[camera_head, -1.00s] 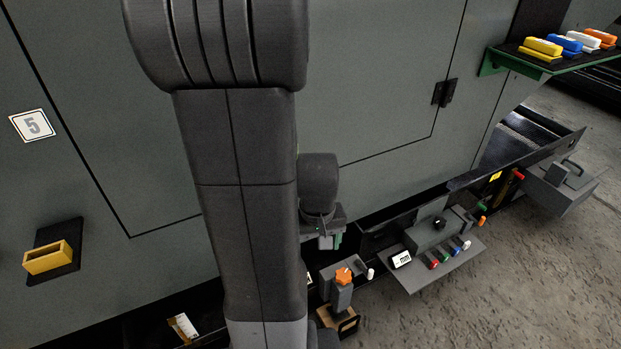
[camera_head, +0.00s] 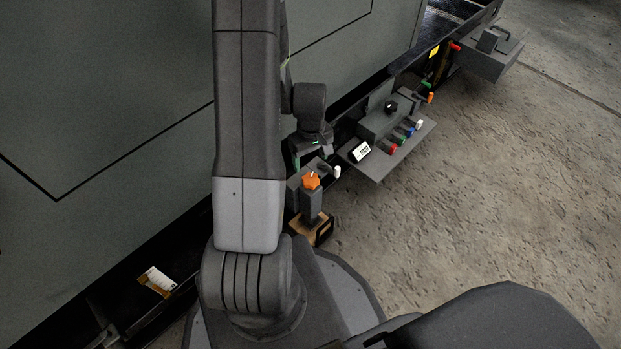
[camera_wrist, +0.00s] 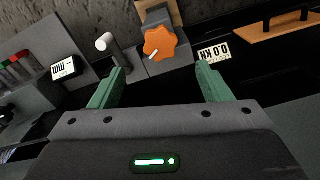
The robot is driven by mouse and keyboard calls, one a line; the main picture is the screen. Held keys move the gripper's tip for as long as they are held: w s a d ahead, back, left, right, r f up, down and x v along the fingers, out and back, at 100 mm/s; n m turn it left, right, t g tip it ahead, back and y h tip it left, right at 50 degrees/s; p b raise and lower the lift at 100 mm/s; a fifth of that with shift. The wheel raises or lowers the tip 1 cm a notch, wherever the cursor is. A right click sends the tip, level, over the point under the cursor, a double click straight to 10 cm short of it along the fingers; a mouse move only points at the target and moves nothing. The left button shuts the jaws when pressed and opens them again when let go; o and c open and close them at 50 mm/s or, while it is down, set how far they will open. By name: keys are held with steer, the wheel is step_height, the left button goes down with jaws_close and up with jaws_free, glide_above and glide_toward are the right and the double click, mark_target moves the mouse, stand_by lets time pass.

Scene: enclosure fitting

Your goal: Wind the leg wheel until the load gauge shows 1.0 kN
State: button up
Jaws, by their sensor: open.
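The leg wheel is an orange lobed knob (camera_head: 311,181) on top of a grey post over a wooden block. In the wrist view the orange wheel (camera_wrist: 160,44) has a white mark and lies just beyond the fingertips, between them in the picture. The load gauge (camera_wrist: 214,53) is a small white display beside the wheel and reads 0.0 kN, seen upside down. My gripper (camera_wrist: 162,74) has its two green fingers spread, with nothing between them. In the head view my gripper (camera_head: 309,146) is above and behind the wheel, partly hidden by my arm.
A white-capped peg (camera_wrist: 105,42) stands close beside the wheel. A grey shelf (camera_head: 379,170) holds a mm display (camera_head: 360,151), a black knob (camera_head: 391,107) and several coloured plugs. A wooden piece with a handle (camera_wrist: 292,30) lies past the gauge. Open concrete floor is at right.

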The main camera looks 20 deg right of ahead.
mark_target(311, 179)
step_height(311, 179, down, 9)
steer(key=b, duration=0.3)
steer(key=shift+f, duration=0.1)
steer(key=c, duration=1)
steer(key=shift+o, duration=0.2)
steer(key=m, duration=0.4)
steer(key=shift+m, duration=2)
